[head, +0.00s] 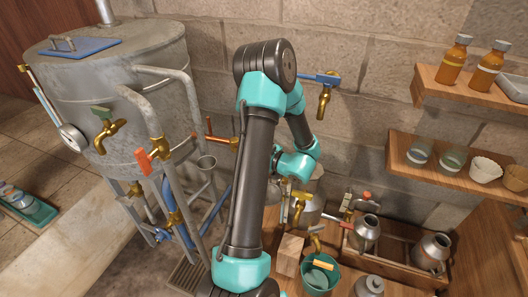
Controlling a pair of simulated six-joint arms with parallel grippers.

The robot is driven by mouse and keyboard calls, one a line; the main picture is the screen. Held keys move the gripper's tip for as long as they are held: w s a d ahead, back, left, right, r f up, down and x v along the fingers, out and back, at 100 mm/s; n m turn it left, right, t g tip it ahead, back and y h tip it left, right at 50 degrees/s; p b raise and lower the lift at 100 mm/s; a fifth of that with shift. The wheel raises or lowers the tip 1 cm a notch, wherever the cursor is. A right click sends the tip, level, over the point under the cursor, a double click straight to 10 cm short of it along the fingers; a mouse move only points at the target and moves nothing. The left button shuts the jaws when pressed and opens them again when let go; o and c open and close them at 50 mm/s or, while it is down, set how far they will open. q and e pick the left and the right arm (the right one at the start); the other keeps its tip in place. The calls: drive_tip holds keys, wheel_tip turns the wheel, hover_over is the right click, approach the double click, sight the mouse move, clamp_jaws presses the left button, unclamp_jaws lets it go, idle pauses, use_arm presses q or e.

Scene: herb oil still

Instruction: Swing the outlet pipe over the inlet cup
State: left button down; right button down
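A grey bent pipe (163,74) comes off the upper side of the metal still (105,70) and turns downward. It looks like the outlet pipe, but I cannot be sure. One arm of mine, seemingly the left, rises through the middle and folds down. Its wrist is right of the cup; its fingers are not clear. My other gripper is not in view.
Brass taps (107,130) and an orange-handled valve (150,158) stick out from the still. A blue-handled wall tap (324,95) is behind my arm. Shelves (450,160) with bottles and small bowls are at the right. A green bucket (322,276) and a wooden crate (395,262) stand below.

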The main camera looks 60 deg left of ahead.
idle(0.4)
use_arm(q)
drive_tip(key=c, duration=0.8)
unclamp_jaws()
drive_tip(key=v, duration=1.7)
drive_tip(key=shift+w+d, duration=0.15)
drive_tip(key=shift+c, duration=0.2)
